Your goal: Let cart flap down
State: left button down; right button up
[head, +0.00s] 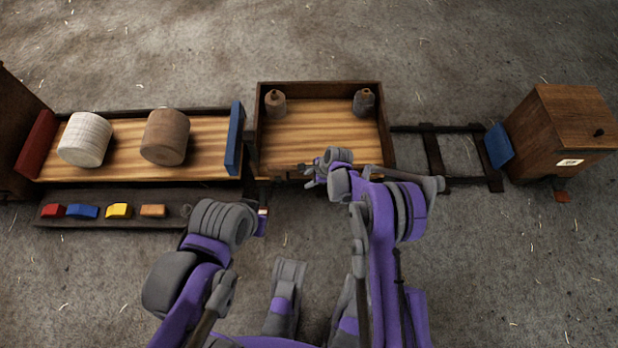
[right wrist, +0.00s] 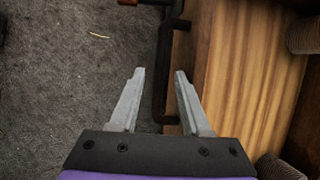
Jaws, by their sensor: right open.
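The cart (head: 262,135) stands in the middle of the head view, with a striped wooden floor and dark raised walls. Its near side wall, brown wood, shows in the right wrist view (right wrist: 212,60). A black bent metal bar (right wrist: 164,65) runs along the outside of that wall. My right gripper (head: 312,176) is at the cart's near side.
Two dark bobbins (head: 275,104) (head: 364,103) stand on the cart. A wooden bed (head: 120,170) with two rolls lies left, a tray of coloured blocks (head: 115,222) before it. Rails (head: 435,155) lead right to a wooden box (head: 560,130) with a blue panel.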

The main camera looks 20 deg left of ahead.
grip_shut()
dwell(1.4)
